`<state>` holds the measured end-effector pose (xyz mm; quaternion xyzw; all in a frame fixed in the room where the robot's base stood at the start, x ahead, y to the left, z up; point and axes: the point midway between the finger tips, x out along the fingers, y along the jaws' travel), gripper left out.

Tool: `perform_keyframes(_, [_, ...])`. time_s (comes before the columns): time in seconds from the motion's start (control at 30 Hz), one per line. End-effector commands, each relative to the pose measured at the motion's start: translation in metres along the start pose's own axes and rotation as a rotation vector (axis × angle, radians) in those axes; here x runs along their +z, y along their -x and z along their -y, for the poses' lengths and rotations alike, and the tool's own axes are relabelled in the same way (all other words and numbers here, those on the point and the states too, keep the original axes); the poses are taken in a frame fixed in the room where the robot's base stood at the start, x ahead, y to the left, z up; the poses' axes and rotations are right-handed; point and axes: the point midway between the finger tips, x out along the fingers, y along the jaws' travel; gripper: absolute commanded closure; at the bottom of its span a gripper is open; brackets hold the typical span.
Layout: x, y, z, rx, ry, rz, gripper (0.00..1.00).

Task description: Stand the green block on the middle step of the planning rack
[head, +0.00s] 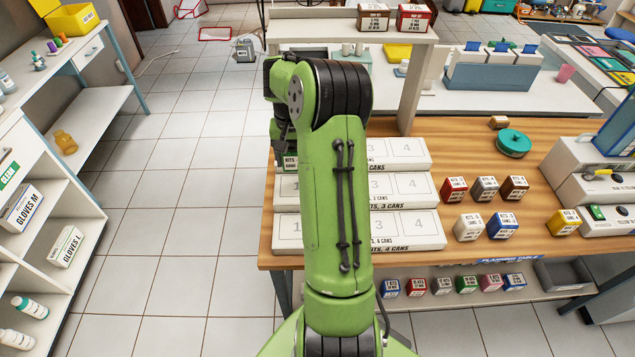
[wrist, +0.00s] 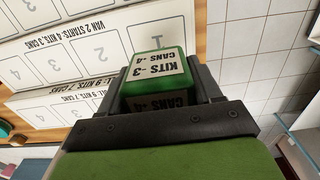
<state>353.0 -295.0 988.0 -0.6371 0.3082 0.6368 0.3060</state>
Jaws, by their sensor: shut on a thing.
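My gripper (wrist: 160,80) is shut on the green block (wrist: 157,68), with a dark finger on each side of it. In the head view part of the block (head: 290,163) shows at the left edge of my arm, which hides most of my gripper. The white planning rack (head: 405,187) has three numbered steps, and my arm covers their left-middle part. The block is near the rack's left end, close to slot 1. I cannot tell whether it touches a step.
Red (head: 454,189), grey (head: 484,188), brown (head: 514,187), white (head: 467,226) and blue (head: 503,225) blocks stand right of the rack on the wooden table (head: 545,215). A yellow block (head: 565,221) is farther right. A white shelf (head: 350,25) rises behind. Floor left of the table is clear.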

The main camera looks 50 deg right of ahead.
Motion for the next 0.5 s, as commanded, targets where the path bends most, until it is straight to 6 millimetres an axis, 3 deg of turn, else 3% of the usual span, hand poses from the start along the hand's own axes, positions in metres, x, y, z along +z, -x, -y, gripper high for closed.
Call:
perform_keyframes(0.03, [0.001,-0.018,0.0,0.0,0.0,0.007,0.69])
perform_keyframes(0.1, [0.001,-0.033,-0.001,0.0,0.0,0.006,0.69])
perform_keyframes(0.4, [0.001,-0.079,0.0,-0.001,0.002,0.004,0.69])
perform_keyframes(0.5, [0.0,-0.083,0.0,-0.001,0.001,0.0,0.69])
